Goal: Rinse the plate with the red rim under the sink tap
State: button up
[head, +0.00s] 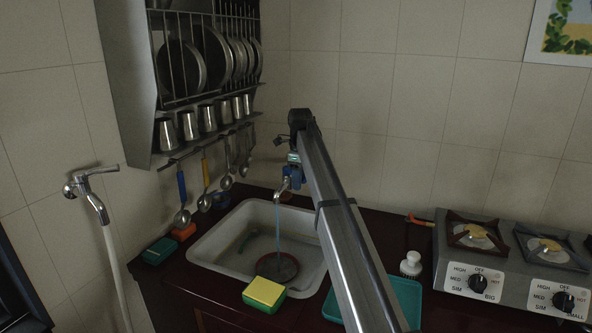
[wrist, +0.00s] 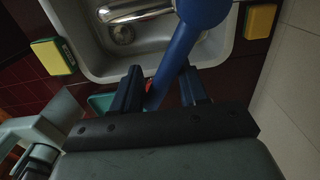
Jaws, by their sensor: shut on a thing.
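The plate with the red rim (head: 277,268) lies in the sink basin (head: 211,252), looking dark with a reddish edge. The chrome tap (head: 283,190) stands over the basin, and a thin bluish stream (head: 277,222) runs down from it toward the plate. My gripper (head: 292,172) is at the tap, above the sink's back right side. In the wrist view, a blue lever with a rounded end (wrist: 203,12) passes between my fingers (wrist: 163,85), and they are shut on it. The chrome spout (wrist: 135,10) shows beyond. The fingertips are small and partly hidden in the head view.
A yellow-green sponge (head: 264,294) sits on the sink's front rim. A rack of plates and cups (head: 207,60) hangs at the back left, with utensils below.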

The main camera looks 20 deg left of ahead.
dwell(0.6)
jog(key=shift+w, duration=0.7)
jog(key=shift+w, duration=0.85)
jog(key=shift+w, duration=0.6)
